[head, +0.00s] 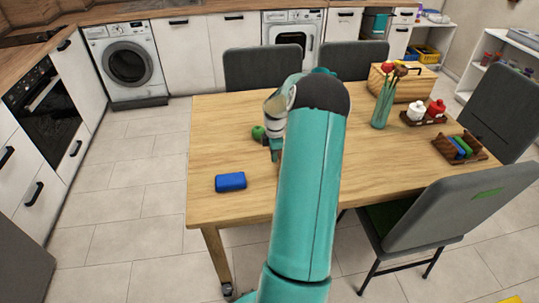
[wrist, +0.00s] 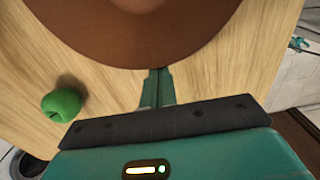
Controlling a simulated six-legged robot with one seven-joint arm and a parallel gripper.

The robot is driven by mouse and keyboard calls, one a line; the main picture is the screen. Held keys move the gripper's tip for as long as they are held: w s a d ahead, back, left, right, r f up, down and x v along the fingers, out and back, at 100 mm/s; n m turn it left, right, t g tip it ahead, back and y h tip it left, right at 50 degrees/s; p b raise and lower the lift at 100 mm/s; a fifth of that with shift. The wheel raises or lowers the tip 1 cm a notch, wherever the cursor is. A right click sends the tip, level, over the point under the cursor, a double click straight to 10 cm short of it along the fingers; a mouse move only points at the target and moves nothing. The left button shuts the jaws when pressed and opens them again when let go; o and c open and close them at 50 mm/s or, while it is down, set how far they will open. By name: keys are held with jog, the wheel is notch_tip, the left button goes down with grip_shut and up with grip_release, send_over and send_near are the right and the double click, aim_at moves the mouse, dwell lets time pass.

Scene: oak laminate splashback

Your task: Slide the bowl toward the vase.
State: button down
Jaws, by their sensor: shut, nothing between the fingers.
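The brown bowl (wrist: 140,25) fills the top of the wrist view, with its rounded edge toward me; in the head view my arm hides it. My gripper (wrist: 158,72) is shut and empty, with its fingertips at the bowl's near edge; I cannot tell whether they touch. In the head view my gripper (head: 275,154) shows low over the left part of the wooden table (head: 230,120). The glass vase (head: 383,107), greenish and holding red flowers, stands upright on the table, to the right of my arm.
A green apple-like fruit (head: 258,132) lies left of my gripper and also shows in the wrist view (wrist: 62,103). A wicker basket (head: 415,85), a tray with jars (head: 424,118) and a wooden holder (head: 470,155) stand around the vase's right.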

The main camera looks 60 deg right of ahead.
jog(key=s+d, duration=1.6)
jog(key=shift+w, duration=0.1)
